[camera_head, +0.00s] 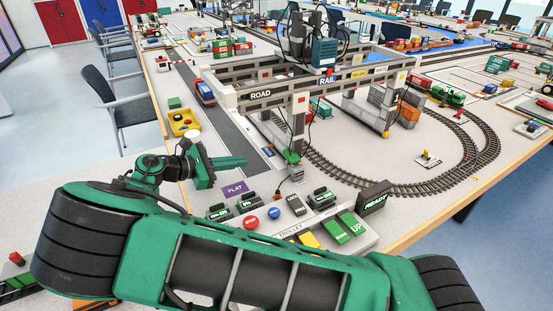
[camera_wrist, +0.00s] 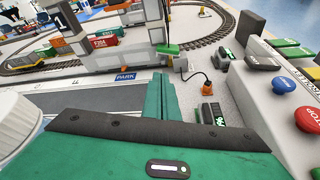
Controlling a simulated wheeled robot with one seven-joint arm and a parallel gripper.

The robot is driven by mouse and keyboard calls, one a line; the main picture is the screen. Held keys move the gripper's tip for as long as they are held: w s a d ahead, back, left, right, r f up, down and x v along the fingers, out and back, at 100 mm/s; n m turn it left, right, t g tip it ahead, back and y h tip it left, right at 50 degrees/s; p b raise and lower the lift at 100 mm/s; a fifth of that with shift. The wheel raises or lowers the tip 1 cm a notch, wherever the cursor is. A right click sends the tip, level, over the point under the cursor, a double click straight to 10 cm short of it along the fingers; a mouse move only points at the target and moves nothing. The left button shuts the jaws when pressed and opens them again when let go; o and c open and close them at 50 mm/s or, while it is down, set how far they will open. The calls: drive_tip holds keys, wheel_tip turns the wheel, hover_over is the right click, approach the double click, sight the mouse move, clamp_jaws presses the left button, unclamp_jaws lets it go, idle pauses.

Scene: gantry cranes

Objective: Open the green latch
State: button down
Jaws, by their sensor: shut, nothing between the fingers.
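A small green piece, which looks like the green latch (camera_head: 291,156), sits low on the near leg of the gantry crane (camera_head: 299,125). In the wrist view the green latch (camera_wrist: 168,49) shows just beyond my fingertips, at the foot of the grey crane leg. My gripper (camera_head: 242,161) is green, shut and empty. It points right toward the latch, with a gap between them in the head view. In the wrist view its closed fingers (camera_wrist: 160,78) point up the picture toward the latch.
A control panel with a red button (camera_head: 251,223), a blue button (camera_head: 274,213) and green and yellow keys lies in front of the crane. A dark road strip runs left of the crane; curved track lies to the right.

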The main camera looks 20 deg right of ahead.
approach(292, 156)
drive_tip(key=w+d+f, duration=0.4)
drive_tip(key=shift+w+d+f, duration=0.15)
drive_tip(key=shift+w+d, duration=0.15)
drive_tip(key=shift+d, duration=0.05)
